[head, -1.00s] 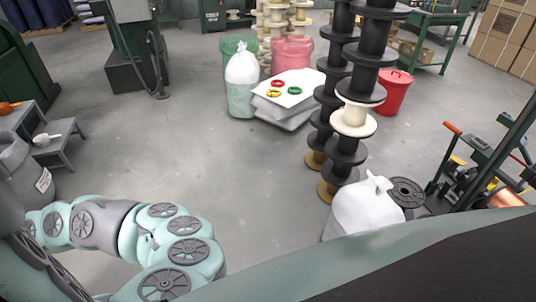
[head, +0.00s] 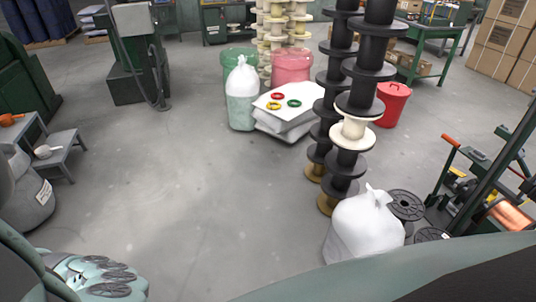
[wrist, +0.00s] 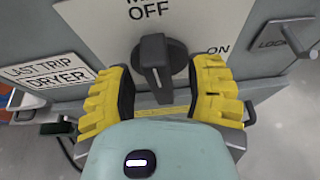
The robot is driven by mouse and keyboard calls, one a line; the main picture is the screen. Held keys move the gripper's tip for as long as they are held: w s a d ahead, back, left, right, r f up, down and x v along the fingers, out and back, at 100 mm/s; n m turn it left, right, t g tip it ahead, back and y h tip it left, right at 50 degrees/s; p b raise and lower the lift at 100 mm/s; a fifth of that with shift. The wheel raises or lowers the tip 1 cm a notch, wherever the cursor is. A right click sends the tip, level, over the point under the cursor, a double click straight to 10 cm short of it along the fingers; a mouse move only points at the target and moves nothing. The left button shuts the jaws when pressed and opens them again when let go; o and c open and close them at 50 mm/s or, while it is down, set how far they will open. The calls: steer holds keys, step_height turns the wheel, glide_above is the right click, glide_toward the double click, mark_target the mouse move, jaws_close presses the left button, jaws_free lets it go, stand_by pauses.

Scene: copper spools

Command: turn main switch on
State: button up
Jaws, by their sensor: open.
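The main switch (wrist: 157,62) is a dark rotary knob on a white plate (wrist: 190,22) in the wrist view. The plate reads "OFF" above the knob and "ON" to its right. The knob's bar stands roughly upright in the picture, tilted slightly. My gripper (wrist: 162,100) has yellow ridged fingers, open, one on each side of the knob's lower end. Gaps show between both fingers and the knob. The head view does not show the gripper or the switch.
In the head view, a white bag (head: 362,226), stacked black spools (head: 368,70) and a red bin (head: 392,103) stand right of open grey floor.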

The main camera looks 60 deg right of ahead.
steer(key=shift+x, duration=0.85)
steer(key=shift+o, duration=0.2)
steer(key=shift+s, duration=0.1)
jaws_close()
